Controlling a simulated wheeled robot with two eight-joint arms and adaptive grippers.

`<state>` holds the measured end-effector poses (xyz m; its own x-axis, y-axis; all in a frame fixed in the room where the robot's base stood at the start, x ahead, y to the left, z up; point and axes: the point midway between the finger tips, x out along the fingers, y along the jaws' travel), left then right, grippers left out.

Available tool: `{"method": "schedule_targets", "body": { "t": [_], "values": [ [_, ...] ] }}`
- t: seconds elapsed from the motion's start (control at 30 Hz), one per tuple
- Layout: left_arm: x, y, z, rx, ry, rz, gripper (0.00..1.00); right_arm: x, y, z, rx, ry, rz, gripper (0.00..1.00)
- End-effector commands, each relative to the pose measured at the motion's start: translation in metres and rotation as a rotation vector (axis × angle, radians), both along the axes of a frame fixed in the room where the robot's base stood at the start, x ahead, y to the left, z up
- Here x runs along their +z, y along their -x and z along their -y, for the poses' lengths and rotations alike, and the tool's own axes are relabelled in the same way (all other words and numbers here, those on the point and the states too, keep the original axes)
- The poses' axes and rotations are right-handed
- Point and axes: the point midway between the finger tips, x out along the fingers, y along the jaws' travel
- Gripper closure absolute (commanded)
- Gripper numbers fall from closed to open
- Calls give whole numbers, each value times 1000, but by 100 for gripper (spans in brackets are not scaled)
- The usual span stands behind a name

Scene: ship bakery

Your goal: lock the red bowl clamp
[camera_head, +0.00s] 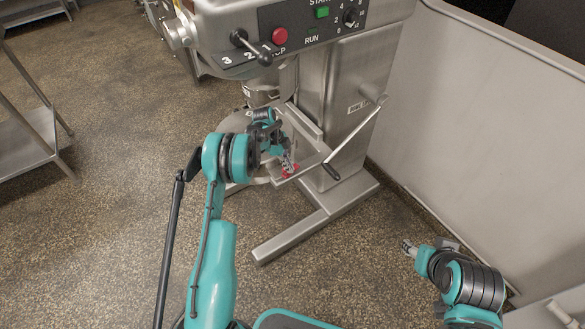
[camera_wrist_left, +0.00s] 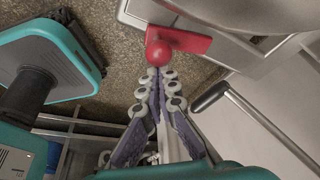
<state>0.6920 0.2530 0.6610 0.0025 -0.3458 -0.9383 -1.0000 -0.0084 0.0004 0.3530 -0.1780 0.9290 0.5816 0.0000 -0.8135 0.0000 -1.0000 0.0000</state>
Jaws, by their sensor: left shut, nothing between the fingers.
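The red bowl clamp shows in the left wrist view as a flat red lever (camera_wrist_left: 186,40) with a round red knob (camera_wrist_left: 158,54) at its end. My left gripper (camera_head: 288,164) is shut and empty. In the left wrist view its fingertips (camera_wrist_left: 160,72) are just short of the knob, pointing at it; I cannot tell whether they touch. My right gripper (camera_head: 407,246) is low at the right, away from the mixer, and its finger opening is too small to judge.
The steel mixer (camera_head: 345,110) stands ahead, with a control panel (camera_head: 310,28) and a crank handle (camera_head: 358,135) right of my left gripper. Its foot (camera_head: 290,235) reaches over the floor. A pale partition (camera_head: 490,110) closes the right side.

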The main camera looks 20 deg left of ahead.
Motion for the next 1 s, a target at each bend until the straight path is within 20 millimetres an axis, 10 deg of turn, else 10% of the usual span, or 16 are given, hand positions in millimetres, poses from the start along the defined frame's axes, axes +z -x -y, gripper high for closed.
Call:
{"method": "schedule_targets", "body": {
  "t": [1.0],
  "values": [
    [0,-3,-14,2,-2,0,100,0,0,0,0,0,0,54]
  ]
}}
